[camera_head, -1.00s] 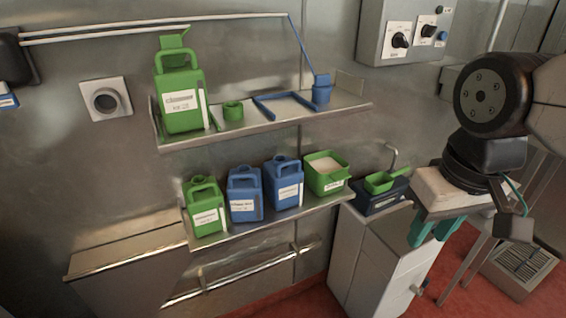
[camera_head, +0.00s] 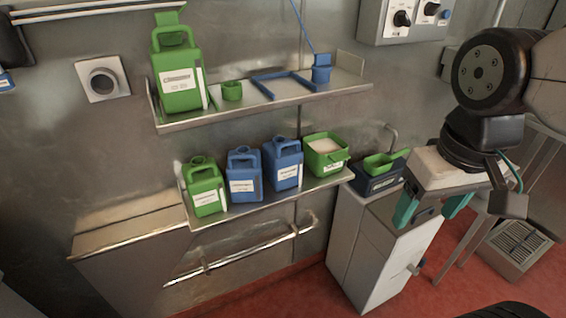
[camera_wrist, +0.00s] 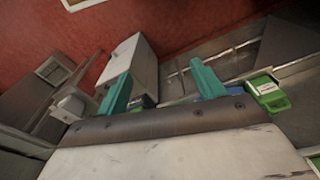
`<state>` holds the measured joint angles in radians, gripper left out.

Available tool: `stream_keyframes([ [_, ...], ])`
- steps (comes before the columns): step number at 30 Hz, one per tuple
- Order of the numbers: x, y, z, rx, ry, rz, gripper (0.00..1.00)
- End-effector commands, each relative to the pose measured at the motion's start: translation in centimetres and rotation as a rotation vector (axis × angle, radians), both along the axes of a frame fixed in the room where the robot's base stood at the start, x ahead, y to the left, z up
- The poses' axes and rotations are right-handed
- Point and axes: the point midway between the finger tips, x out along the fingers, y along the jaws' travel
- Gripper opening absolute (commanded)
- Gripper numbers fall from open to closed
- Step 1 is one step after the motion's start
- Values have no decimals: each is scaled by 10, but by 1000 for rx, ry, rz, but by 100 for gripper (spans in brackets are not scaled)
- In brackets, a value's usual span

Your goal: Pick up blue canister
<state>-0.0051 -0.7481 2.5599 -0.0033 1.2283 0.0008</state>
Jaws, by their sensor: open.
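Two blue canisters stand side by side on the lower wall shelf (camera_head: 262,204) in the head view: a left one (camera_head: 244,178) and a right one (camera_head: 283,165). Both are upright, with handles on top and white labels. A green canister (camera_head: 204,190) stands to their left and an open green container (camera_head: 325,156) to their right. My gripper (camera_head: 433,208) is open and empty, with teal fingers, right of the shelf and in front of the white cabinet. In the wrist view the open fingers (camera_wrist: 160,88) are spread. A blue part shows partly hidden behind the right finger there.
A white cabinet (camera_head: 375,255) with a dark scale (camera_head: 377,178) and green scoop stands right of the shelf. The upper shelf (camera_head: 240,115) overhangs, holding a large green canister (camera_head: 178,75), a small green cup and blue items. A rail (camera_head: 245,256) runs below. Space before the shelves looks clear.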

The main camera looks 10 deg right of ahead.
Motion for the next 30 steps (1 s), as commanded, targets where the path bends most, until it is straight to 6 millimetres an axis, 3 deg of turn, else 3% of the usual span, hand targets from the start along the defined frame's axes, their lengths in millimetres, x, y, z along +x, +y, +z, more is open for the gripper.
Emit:
stream_keyframes([
  [1, 2, 1, -5, 0, 26, 6, 82],
  [2, 3, 2, -9, 0, 46, 10, 91],
  [7, 21, 8, -43, -8, 188, 43, 92],
  [13, 79, 19, -103, -22, 160, 91, 92],
  [24, 206, 58, -229, 1, -206, 196, 92],
  [27, 237, 73, -252, 26, -359, 221, 92],
  [30, 266, 87, -263, 58, -530, 239, 92],
])
